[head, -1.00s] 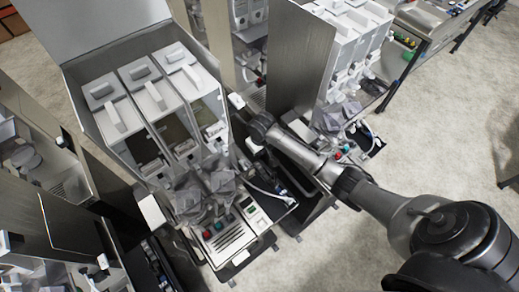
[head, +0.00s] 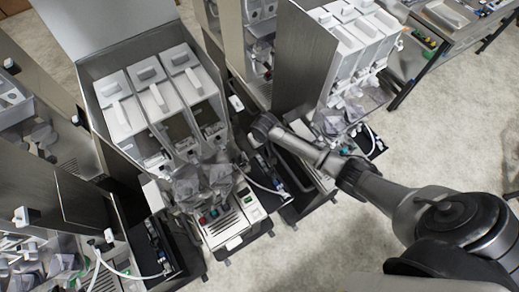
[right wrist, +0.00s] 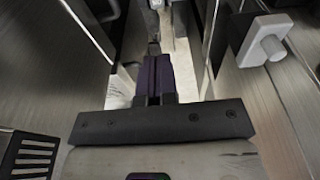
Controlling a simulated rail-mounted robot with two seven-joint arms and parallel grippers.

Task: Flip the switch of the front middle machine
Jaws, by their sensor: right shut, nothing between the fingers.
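The front middle machine (head: 190,85) is a metal cabinet with three white canisters, in the centre left of the head view. A small white switch (head: 236,103) shows by its right side panel. My right arm reaches from the lower right into the gap beside this machine; its gripper is hidden there in the head view. In the right wrist view my right gripper (right wrist: 157,75) is shut and empty, its dark fingers pointing down the gap between metal panels. A white switch block (right wrist: 265,42) sticks out of the panel to its right, apart from the fingers. My left gripper is out of view.
Another dispenser (head: 350,45) stands close on the right, leaving a narrow gap. More machines stand at the left, one with a white switch block (head: 22,216). A vent grille (right wrist: 32,155) is at the wrist view's lower left. Open floor (head: 330,245) lies in front.

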